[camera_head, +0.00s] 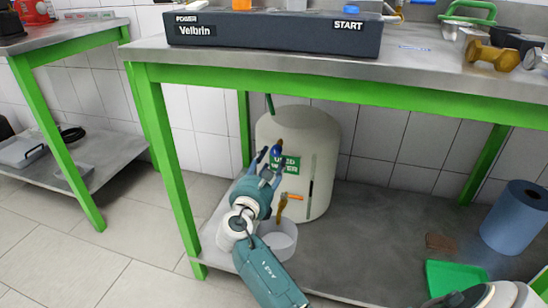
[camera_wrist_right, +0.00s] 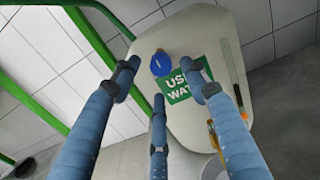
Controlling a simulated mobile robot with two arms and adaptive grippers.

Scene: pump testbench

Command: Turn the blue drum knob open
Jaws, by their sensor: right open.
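The blue knob (camera_head: 276,151) is on the upper front of a cream drum (camera_head: 320,135) under the bench, beside a green "USED WATER" label (camera_head: 292,163). In the right wrist view the round knob (camera_wrist_right: 161,64) has a lighter line across its face and a brass-coloured part above it. My right gripper (camera_head: 267,160) is open in front of the drum. Its spread blue fingers (camera_wrist_right: 160,85) frame the knob in the wrist view, with no finger seen closed on it. Whether any fingertip touches it, I cannot tell. My left gripper is not in view.
A green-legged bench (camera_head: 330,82) stands over the drum. A blue roll (camera_head: 516,218) and a green dustpan (camera_head: 455,277) are at the right. The shelf between is mostly clear.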

